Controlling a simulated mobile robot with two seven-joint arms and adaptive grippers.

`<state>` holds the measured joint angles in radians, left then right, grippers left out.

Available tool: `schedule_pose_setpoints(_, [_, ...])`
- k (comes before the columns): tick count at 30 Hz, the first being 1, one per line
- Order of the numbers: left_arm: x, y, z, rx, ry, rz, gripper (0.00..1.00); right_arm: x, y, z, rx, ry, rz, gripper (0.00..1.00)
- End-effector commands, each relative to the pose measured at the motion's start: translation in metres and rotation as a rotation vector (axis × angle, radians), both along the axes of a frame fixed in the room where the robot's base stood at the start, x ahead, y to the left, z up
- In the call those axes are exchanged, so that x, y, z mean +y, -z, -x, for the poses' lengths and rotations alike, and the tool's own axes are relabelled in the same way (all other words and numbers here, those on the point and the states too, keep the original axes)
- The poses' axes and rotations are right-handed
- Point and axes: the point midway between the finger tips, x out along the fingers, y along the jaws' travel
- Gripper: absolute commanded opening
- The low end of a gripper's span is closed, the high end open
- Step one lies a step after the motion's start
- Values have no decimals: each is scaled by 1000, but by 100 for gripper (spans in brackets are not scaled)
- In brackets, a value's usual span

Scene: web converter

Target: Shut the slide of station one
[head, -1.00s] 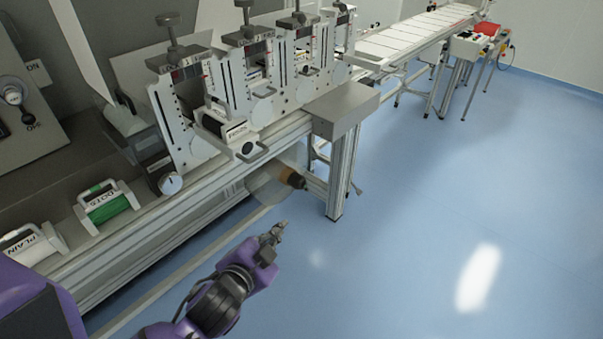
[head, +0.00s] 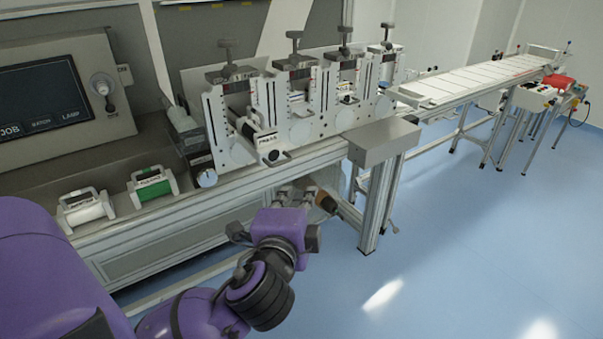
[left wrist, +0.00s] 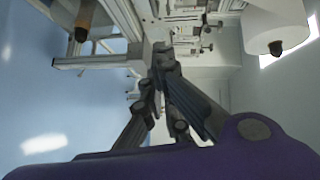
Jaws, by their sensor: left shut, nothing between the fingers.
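A row of white upright stations with dark T-handles on top stands on the machine rail. The nearest, leftmost station (head: 222,130) has a slide (head: 268,146) sticking out at its front, with a black-lettered white label and a grey handle. I take this to be station one; no station number is legible. My left gripper (head: 303,187) is shut and empty, below and slightly right of the slide, in front of the rail and apart from the slide. Its closed fingers (left wrist: 162,60) also show in the left wrist view. My right gripper is not in view.
A grey box (head: 382,141) juts from the rail to the right of the stations. Two handled cartridges, one white (head: 86,209) and one green (head: 153,188), sit on the left ledge. A control panel (head: 52,100) stands behind them. The blue floor in front is open.

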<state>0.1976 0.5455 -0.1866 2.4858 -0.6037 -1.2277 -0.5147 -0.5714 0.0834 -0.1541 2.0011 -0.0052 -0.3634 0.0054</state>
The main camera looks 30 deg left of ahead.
Motion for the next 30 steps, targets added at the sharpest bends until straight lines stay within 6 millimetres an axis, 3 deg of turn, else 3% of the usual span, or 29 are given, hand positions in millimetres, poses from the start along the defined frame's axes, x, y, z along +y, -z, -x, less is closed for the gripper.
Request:
schedule_pose_setpoints(15, [37,11,-91,-3,1,-1,0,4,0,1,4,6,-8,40])
schedule_pose_setpoints(21, [63,18,-99,-2,2,-1,0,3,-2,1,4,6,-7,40])
schedule_pose_setpoints(30, [71,20,-103,-3,3,3,0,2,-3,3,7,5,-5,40])
